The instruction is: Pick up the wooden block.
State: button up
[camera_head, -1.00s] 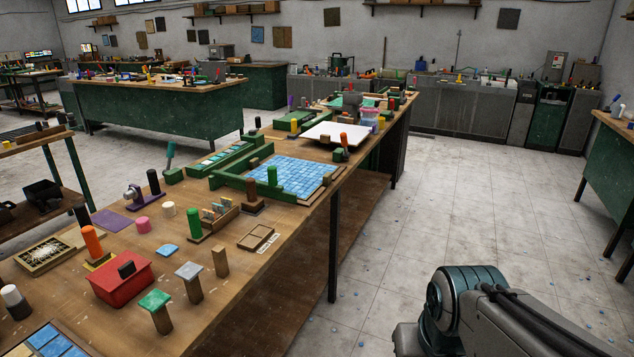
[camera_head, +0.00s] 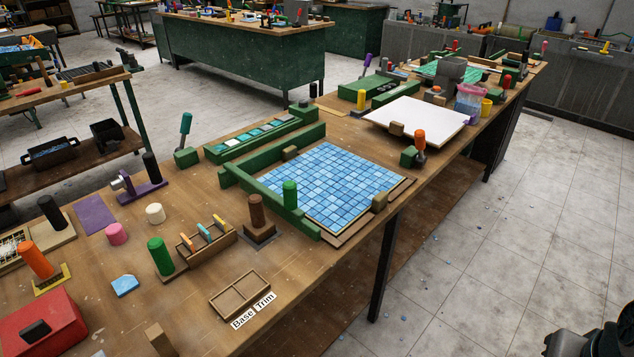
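An upright plain wooden block (camera_head: 160,340) stands near the bench's front edge, cut off by the bottom of the view. Smaller wooden blocks also show: one at the back of the blue mosaic sheet (camera_head: 291,152), one at its right corner (camera_head: 380,202), and one by the white board (camera_head: 396,129). I cannot tell which one the task names. My gripper is out of view; only a dark part of my arm shows at the bottom right corner.
The wooden bench (camera_head: 205,335) holds a red box (camera_head: 42,325), a small two-part tray (camera_head: 240,295) by "Base" and "Trim" labels, a green cylinder (camera_head: 160,257) and a brown cylinder (camera_head: 257,212). Open tiled floor (camera_head: 450,260) lies right of the bench.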

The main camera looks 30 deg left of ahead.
aim_at(259, 229)
jog(key=u, duration=0.55)
jog(key=i, duration=0.85)
jog(key=u, duration=1.45)
jog(key=i, duration=0.4)
jog(key=u, duration=0.3)
